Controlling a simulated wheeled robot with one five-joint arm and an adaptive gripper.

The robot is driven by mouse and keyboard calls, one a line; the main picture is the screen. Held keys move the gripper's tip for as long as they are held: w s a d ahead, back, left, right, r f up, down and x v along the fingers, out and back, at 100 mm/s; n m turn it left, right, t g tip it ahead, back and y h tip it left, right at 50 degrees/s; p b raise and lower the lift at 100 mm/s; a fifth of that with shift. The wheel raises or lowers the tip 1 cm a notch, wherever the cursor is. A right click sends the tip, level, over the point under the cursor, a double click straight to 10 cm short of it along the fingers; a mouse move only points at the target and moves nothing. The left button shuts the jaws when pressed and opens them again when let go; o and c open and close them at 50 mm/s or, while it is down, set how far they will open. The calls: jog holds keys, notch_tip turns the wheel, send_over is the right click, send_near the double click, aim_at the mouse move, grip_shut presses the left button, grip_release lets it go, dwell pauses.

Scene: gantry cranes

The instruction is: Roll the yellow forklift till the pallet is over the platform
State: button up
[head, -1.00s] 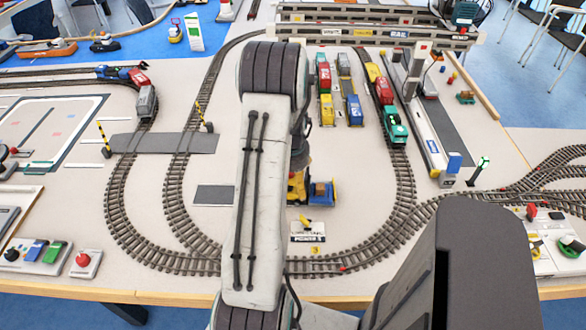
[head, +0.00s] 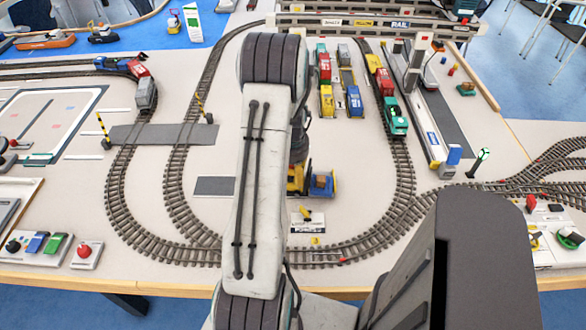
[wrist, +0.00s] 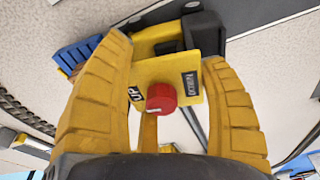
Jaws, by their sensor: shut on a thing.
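The yellow forklift (head: 294,180) stands on the pale table inside the track loop, partly hidden behind my arm in the head view. A blue piece (head: 322,184), seemingly the pallet, is at its right side; it also shows in the wrist view (wrist: 76,55). In the wrist view my gripper (wrist: 166,52) has its yellow fingers on both sides of the forklift (wrist: 190,80), which carries a labelled yellow plate and a red knob (wrist: 161,97). My gripper is shut on the forklift. A dark grey flat pad (head: 213,186) lies left of my arm; I cannot tell if it is the platform.
Curved track (head: 400,190) rings the forklift. A small labelled stand (head: 306,219) is just in front of it. Parked train cars (head: 354,100) and a grey gantry (head: 370,25) are behind. A station strip (head: 420,120) lies to the right, beyond the track.

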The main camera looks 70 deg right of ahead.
jog(key=shift+s, duration=0.1)
jog(key=c, duration=0.5)
jog(key=o, duration=1.4)
jog(key=shift+r, duration=0.1)
jog(key=r, duration=0.4)
jog(key=a+r, duration=0.1)
jog(key=r, duration=0.6)
jog(key=shift+s+a+r, duration=0.15)
jog(key=shift+a+r, duration=0.15)
jog(key=shift+a, duration=0.1)
